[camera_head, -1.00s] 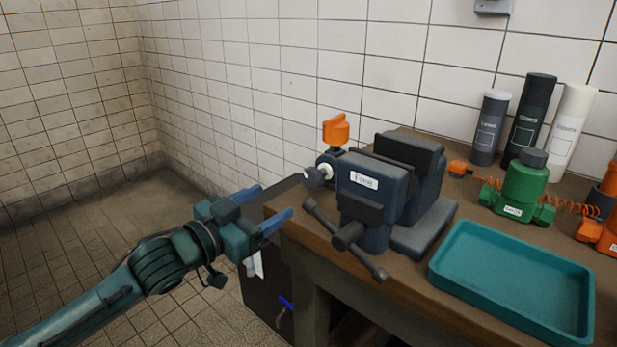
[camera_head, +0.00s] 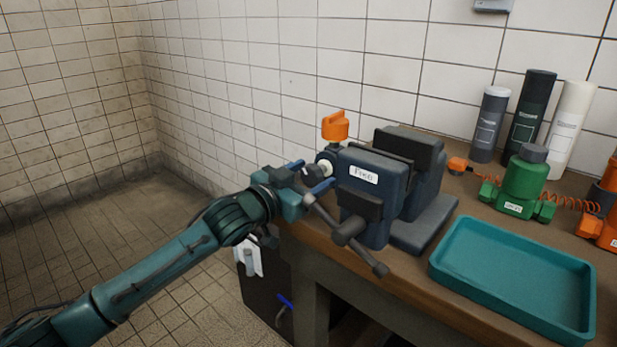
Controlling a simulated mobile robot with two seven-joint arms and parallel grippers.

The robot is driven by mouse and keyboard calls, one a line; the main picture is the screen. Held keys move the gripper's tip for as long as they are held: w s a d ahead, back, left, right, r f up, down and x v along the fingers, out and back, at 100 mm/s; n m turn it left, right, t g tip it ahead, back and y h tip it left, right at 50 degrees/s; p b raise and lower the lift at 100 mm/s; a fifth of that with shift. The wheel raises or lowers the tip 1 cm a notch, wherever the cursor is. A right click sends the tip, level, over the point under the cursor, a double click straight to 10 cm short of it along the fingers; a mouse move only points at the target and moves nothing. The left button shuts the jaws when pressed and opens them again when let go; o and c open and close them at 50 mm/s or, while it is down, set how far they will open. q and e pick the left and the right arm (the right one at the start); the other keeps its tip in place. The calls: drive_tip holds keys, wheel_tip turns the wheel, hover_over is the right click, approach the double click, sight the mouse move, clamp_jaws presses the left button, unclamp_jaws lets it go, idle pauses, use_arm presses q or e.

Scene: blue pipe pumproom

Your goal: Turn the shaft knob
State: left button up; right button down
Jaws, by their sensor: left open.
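The shaft knob (camera_head: 315,172) is a small dark knob on a pale shaft at the left side of the blue-grey vise (camera_head: 375,190) on the bench. My left gripper (camera_head: 312,174) is open, with its two blue fingers on either side of the knob, one behind it and one in front. The knob is partly hidden by the fingers, and I cannot tell whether they touch it. An orange handle (camera_head: 336,126) stands upright just above and behind the shaft. My right gripper is not in view.
The vise's dark bar handle (camera_head: 350,235) sticks out in front, close to my left gripper. A teal tray (camera_head: 513,276), a green pump-like part (camera_head: 524,182) with an orange coil, and several cylinders fill the bench's right side. The floor at left is clear.

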use_arm(q)
drive_tip(key=c, duration=1)
drive_tip(key=n+p, duration=0.1)
drive_tip(key=p, duration=0.1)
drive_tip(key=shift+r+p, duration=0.3)
drive_tip(key=shift+p, duration=0.1)
drive_tip(key=shift+n+p, duration=1.1)
drive_tip(key=shift+p, duration=0.05)
drive_tip(key=shift+f+n+p, duration=0.2)
drive_tip(key=shift+n+p, duration=0.1)
drive_tip(key=shift+n, duration=0.2)
drive_tip(key=shift+f, duration=0.1)
drive_tip(key=o, duration=1)
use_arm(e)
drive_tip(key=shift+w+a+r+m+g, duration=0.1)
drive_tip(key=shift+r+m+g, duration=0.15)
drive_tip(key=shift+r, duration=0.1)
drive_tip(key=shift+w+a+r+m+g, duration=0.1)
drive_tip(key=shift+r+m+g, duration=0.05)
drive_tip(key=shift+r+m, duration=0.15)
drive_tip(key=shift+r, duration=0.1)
